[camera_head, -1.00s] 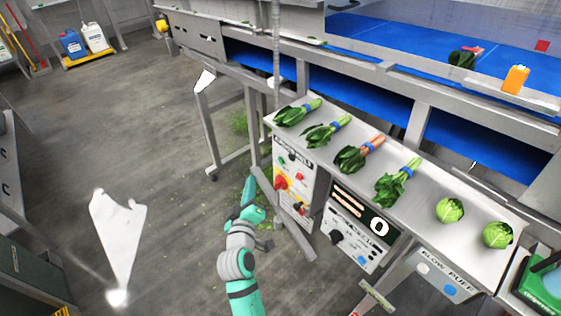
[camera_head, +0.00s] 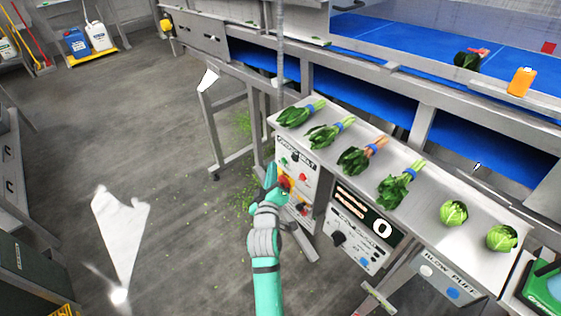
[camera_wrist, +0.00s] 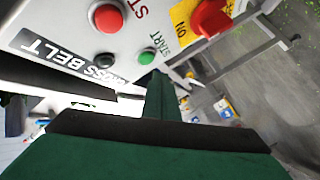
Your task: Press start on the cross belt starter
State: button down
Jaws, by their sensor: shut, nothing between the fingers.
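The cross belt starter (camera_head: 311,172) is a pale panel on the front of the bench. In the wrist view, its "CROSS BELT" label (camera_wrist: 70,57) appears tilted. The round green START button (camera_wrist: 146,56) sits beside its printed word. A red stop button (camera_wrist: 107,17), a small dark button (camera_wrist: 104,59) and a red rotary switch (camera_wrist: 210,17) on yellow are also there. My gripper (camera_head: 270,170) is shut and empty at the panel's left side. In the wrist view its fingertips (camera_wrist: 158,78) are just below the green button; I cannot tell whether they touch.
A second control box (camera_head: 355,235) with a dial and display stands right of the starter. Bunched greens (camera_head: 325,133) and cabbages (camera_head: 453,213) lie on the shelf (camera_head: 420,205) above. The floor (camera_head: 170,150) to the left is open.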

jog(key=shift+d, duration=0.65)
jog(key=shift+a, duration=0.2)
dwell(0.7)
jog(key=shift+d, duration=0.15)
dwell(0.5)
jog(key=shift+w+d, duration=0.25)
